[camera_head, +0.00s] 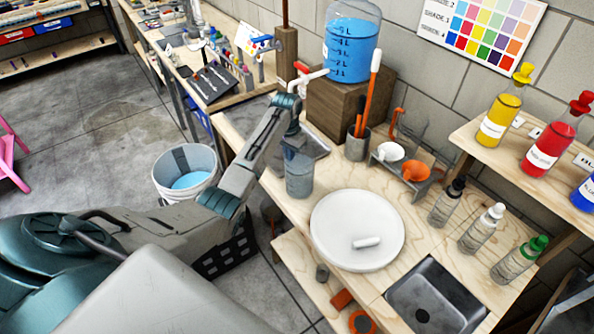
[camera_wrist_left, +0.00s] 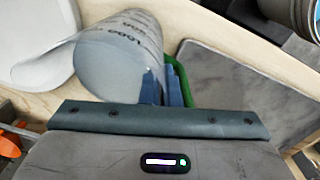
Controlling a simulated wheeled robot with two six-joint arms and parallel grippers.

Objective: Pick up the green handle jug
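The jug (camera_head: 299,178) is a translucent grey measuring cup, standing on the wooden bench left of the round white plate. In the left wrist view the jug (camera_wrist_left: 112,65) has dark printing, and part of its green handle (camera_wrist_left: 184,78) shows. My left gripper (camera_head: 294,147) is at the jug's upper rear side. In the left wrist view its blue fingers (camera_wrist_left: 163,88) are close together with a narrow gap, between the jug wall and the visible green curve. The fingers hide part of the handle, so a grip on it cannot be made out. My right gripper is out of view.
The round white plate (camera_head: 330,238) with a white bar on it is close to the jug's right. A grey mat (camera_head: 314,143) lies behind. A tool cup (camera_head: 357,146), dropper bottles (camera_head: 480,230) and a sink (camera_head: 437,298) are on the bench. A bucket (camera_head: 172,163) stands left.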

